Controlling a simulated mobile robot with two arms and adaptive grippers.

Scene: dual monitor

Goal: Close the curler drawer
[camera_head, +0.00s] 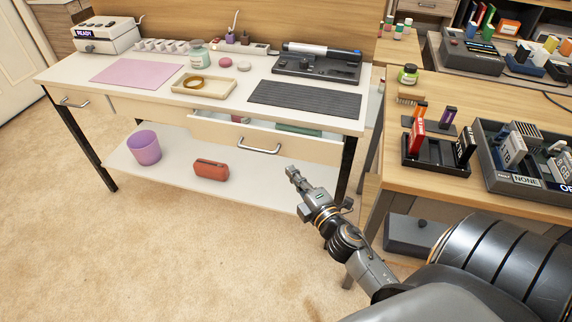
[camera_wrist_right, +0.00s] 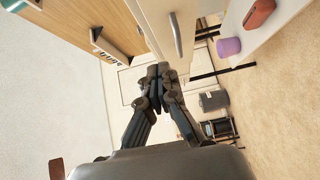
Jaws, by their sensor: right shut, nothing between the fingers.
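The curler drawer (camera_head: 225,136) is pulled out from under the white-topped table, on its right side, and some items show inside it. Its pale front has a silver bar handle (camera_head: 260,147). In the right wrist view the drawer handle (camera_wrist_right: 175,34) shows just above my fingers. My right gripper (camera_head: 291,174) is shut and empty, in front of and a little below the drawer front, right of the handle. It appears apart from the drawer. It also shows in the right wrist view (camera_wrist_right: 158,76). My left gripper is not in view.
A curler (camera_head: 320,50) lies in a dark holder above a grey mat (camera_head: 305,98) on the tabletop. A purple bin (camera_head: 145,148) and red case (camera_head: 211,169) stand on the low shelf. A wooden desk (camera_head: 480,190) with trays stands right. Carpet in front is clear.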

